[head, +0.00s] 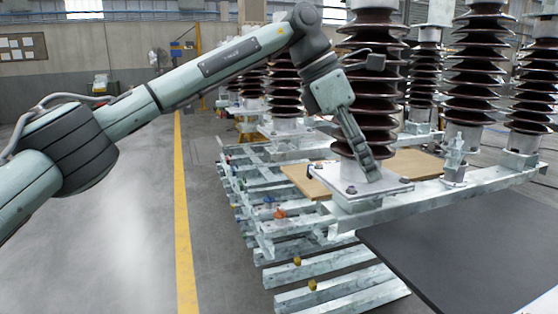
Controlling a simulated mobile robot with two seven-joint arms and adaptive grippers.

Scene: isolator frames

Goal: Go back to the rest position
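My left arm reaches in from the left, and its gripper (370,172) points down in front of the near brown ribbed isolator (372,105). The fingertips appear close to the isolator's square metal base plate (345,190); I cannot tell whether they touch it. The fingers are seen nearly edge-on, so their opening does not show, and no held object can be made out. My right gripper is not in view.
The isolator stands on a galvanized steel frame (460,190), with several more isolators behind. A brown board (415,163) lies behind it. A dark flat surface (470,255) fills the lower right. Steel beams (340,290) lie below. The floor left of the yellow line (182,220) is clear.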

